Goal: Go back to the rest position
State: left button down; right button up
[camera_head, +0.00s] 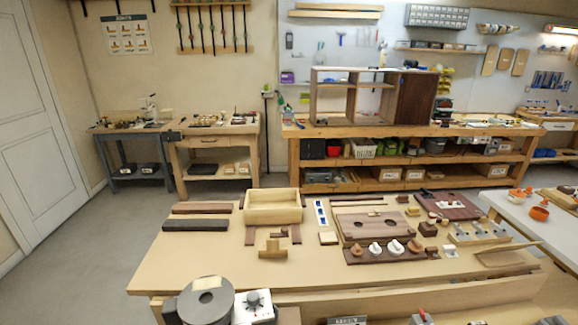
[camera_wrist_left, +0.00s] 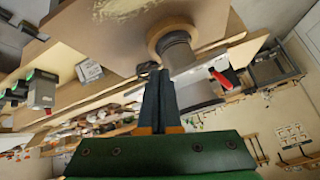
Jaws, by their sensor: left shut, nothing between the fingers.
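My left gripper (camera_wrist_left: 160,80) shows in the left wrist view. Its two dark fingers are together with nothing between them, in front of its green body. The fingers point up in the picture towards a grey cylinder with a tan ring (camera_wrist_left: 173,36), and I cannot tell whether they are near it. Neither gripper shows in the head view. My right gripper is in no view.
A wooden workbench (camera_head: 150,265) fills the front. It bears an open wooden box (camera_head: 273,208), dark wooden bars (camera_head: 196,225) and several small parts. A grey round thing with a hole (camera_head: 190,310) stands at the front left. Floor (camera_head: 105,230) is clear at left.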

pick_arm(q)
jog(key=s+f+n+g, duration=0.1)
jog(key=s+f+g, duration=0.4)
jog(key=s, duration=0.5)
notch_tip(320, 180, down, 18)
jog(key=s+f+b, duration=0.1)
jog(key=s+b, duration=0.1)
jog(key=b, duration=0.1)
jog(key=s+a+f+g+b, duration=0.1)
jog(key=s+a+f+g, duration=0.1)
jog(key=s+f, duration=0.9)
jog(key=shift+s+a, duration=0.25)
jog(key=shift+s, duration=0.4)
